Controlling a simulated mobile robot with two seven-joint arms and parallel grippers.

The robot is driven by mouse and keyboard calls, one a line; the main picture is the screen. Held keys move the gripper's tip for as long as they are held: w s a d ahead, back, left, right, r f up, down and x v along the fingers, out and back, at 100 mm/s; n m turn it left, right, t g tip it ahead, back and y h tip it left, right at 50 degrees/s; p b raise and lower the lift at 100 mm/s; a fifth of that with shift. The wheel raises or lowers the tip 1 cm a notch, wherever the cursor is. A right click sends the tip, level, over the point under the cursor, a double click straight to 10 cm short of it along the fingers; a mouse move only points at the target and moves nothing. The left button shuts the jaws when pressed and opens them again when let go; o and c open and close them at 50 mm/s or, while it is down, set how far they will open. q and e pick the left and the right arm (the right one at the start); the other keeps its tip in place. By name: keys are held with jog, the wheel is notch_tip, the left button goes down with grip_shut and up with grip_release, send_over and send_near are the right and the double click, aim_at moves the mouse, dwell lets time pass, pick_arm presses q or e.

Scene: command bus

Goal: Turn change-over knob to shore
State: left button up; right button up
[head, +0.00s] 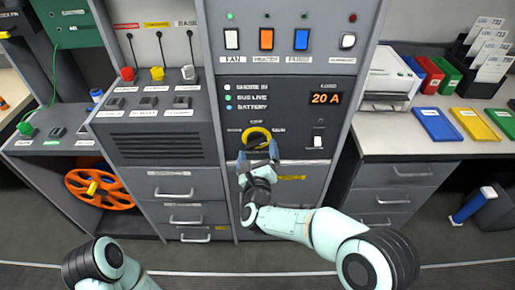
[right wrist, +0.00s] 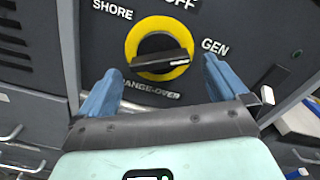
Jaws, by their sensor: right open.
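The change-over knob (head: 257,139) is a black bar handle on a yellow round plate, on the dark panel in the middle. In the right wrist view the knob (right wrist: 160,57) has a white mark at its right end, on the side of the GEN label (right wrist: 214,47). The SHORE label (right wrist: 112,10) is at the upper left, with OFF at the top. My right gripper (head: 258,153) is open, its blue fingers just below the knob and apart on either side. Nothing is between them. My left arm shows at the lower left; its gripper is out of view.
Above the knob are indicator lights and an orange 20 A display (head: 325,98). A small switch (head: 318,140) is to its right. Coloured rocker switches (head: 267,39) are higher up. Grey drawers (head: 178,192) are at the lower left. A counter with trays (head: 437,124) is right.

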aim_at(257, 142)
jog(key=shift+w, duration=1.15)
jog(key=c, duration=1)
